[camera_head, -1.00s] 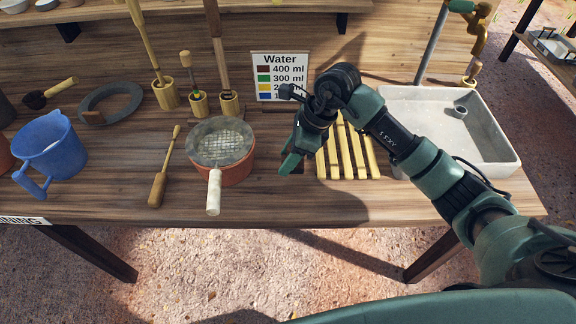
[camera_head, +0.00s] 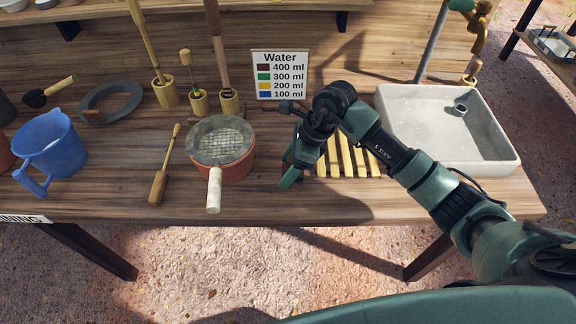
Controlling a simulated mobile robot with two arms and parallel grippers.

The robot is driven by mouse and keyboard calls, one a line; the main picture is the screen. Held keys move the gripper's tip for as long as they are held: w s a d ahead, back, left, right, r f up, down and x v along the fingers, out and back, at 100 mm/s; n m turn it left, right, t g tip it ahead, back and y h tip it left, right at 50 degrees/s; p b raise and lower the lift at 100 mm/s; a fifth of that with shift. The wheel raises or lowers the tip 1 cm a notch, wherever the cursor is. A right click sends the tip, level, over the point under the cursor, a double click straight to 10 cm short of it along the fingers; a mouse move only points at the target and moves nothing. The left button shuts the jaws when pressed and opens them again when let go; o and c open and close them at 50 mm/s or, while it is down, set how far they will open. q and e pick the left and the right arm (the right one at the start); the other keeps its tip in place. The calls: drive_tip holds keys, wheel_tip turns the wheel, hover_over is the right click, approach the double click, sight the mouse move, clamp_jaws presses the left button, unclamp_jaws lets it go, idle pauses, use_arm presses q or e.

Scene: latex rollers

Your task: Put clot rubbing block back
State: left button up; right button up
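I cannot tell for sure which thing is the clot rubbing block. A wooden tool with a thin shaft and a thick rounded end (camera_head: 159,186) lies on the table, left of the strainer. My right gripper (camera_head: 288,170) points down above the table, between the strainer pot and the yellow slatted rack (camera_head: 348,158). Its fingers overlap in this view, so its opening and anything between them are unclear. My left gripper is not in view.
A strainer with a white handle (camera_head: 214,190) rests on a reddish pot (camera_head: 238,172). Bamboo holders with tools (camera_head: 199,103) and a water sign (camera_head: 280,75) are behind. A pale basin (camera_head: 495,152) stands right.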

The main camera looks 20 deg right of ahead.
drive_tip(key=shift+r, duration=0.1)
drive_tip(key=shift+r, duration=0.2)
drive_tip(key=b+v, duration=0.1)
drive_tip(key=v, duration=1)
drive_tip(key=shift+d+r, duration=0.2)
drive_tip(key=shift+r, duration=0.15)
idle(0.4)
